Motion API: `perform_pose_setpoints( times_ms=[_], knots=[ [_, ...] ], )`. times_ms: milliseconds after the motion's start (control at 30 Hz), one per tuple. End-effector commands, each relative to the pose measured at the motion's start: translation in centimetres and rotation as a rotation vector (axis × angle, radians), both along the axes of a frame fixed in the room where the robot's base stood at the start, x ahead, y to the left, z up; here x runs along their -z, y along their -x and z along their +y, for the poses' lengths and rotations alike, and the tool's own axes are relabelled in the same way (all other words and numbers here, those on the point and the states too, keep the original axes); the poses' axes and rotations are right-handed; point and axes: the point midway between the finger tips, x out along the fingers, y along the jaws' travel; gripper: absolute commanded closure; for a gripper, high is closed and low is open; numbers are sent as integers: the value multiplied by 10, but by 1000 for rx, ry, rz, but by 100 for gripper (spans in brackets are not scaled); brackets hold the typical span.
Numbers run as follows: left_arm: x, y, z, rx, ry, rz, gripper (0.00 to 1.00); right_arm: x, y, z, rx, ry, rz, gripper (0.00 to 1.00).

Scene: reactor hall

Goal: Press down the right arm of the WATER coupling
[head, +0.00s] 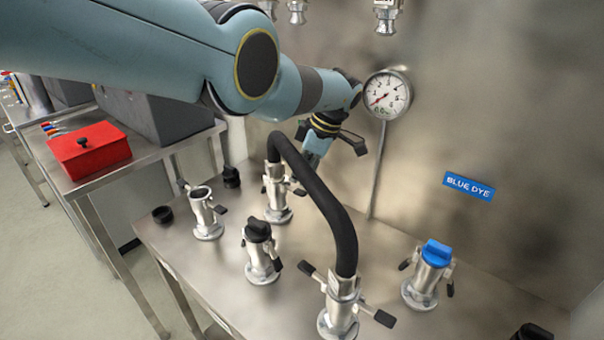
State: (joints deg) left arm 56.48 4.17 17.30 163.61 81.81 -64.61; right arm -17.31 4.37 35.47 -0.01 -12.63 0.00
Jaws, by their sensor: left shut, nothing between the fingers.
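A black hose (325,195) arches between two steel couplings on the bench. The rear coupling (277,200) has a dark arm (299,191) on its right. The front coupling (339,312) has both arms spread outward: a left arm (312,274) and a right arm (378,316). No WATER label is readable, so I cannot tell which coupling is WATER. My left gripper (312,157) is shut and empty, above and to the right of the rear coupling. The hose partly hides its tips, and contact is not visible. My right gripper is not in view.
Other couplings stand on the bench (190,255): an open one (203,212), a black-capped one (260,255) and a blue-capped one (430,275) below the BLUE DYE sign (469,186). A gauge (387,95) stands behind. A red box (90,150) sits on a side table.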

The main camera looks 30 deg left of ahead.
Motion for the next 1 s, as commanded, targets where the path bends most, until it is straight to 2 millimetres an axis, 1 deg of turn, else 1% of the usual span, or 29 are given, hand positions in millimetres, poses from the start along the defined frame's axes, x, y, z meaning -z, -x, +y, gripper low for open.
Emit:
perform_pose_setpoints(
  times_ms=[33, 767, 1000],
  knots=[
    [7, 0, 0, 0, 0, 0, 100, 6, 0, -1, 0, 1, 0, 60],
    [58, 0, -1, 0, -1, 0, 100, 53, -1, -5, -1, 6, 0, 60],
    [74, 0, 4, 0, -1, 0, 100, 70, 0, -5, -1, 5, 1, 60]
  ],
)
